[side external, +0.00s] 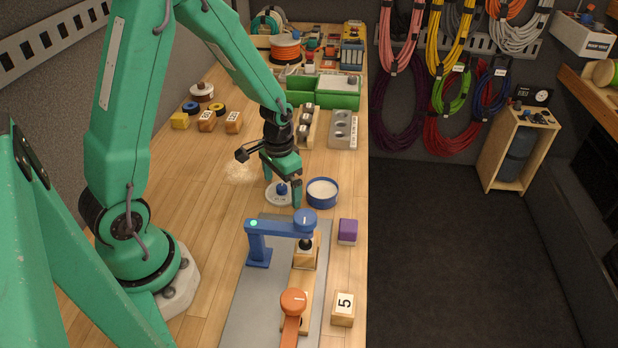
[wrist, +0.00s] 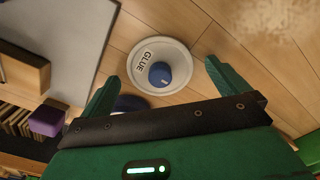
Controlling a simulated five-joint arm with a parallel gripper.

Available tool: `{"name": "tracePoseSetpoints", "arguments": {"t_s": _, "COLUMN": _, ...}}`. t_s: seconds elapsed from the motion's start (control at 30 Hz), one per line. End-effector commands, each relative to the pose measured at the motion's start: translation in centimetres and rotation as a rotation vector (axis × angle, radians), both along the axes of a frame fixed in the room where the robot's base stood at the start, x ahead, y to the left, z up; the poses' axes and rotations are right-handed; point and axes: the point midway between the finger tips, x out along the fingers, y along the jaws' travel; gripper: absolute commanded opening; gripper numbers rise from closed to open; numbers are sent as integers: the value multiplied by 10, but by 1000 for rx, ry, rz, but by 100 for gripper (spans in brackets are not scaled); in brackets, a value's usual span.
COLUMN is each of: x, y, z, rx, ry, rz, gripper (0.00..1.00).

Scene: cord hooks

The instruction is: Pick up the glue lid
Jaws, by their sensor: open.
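The glue lid (side external: 279,195) is a white disc with a blue knob, lying knob up on the wooden bench. In the wrist view the lid (wrist: 152,65) shows the word GLUE on its rim. My gripper (side external: 283,193) is open and empty, pointing down over the lid. In the wrist view my gripper (wrist: 162,72) has one fingertip at each side of the lid, with the knob between them. How far the fingertips are above the bench is hard to tell. A blue pot (side external: 322,193) with white contents stands open just right of the lid.
A grey mat (side external: 262,291) in front bears a blue clamp-like fixture (side external: 280,228) and an orange-topped piece (side external: 293,302). The bench left of the lid is clear.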

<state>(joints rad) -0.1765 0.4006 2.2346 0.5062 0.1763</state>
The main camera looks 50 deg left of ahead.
Motion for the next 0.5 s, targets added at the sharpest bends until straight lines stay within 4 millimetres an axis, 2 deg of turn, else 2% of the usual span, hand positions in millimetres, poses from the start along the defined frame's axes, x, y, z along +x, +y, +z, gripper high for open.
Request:
{"name": "tracePoseSetpoints", "arguments": {"t_s": 0.47, "x": 0, "y": 0, "z": 0, "rx": 0, "ry": 0, "rz": 0, "gripper": 100}}
{"name": "tracePoseSetpoints", "arguments": {"t_s": 0.5, "x": 0, "y": 0, "z": 0, "rx": 0, "ry": 0, "rz": 0, "gripper": 92}}
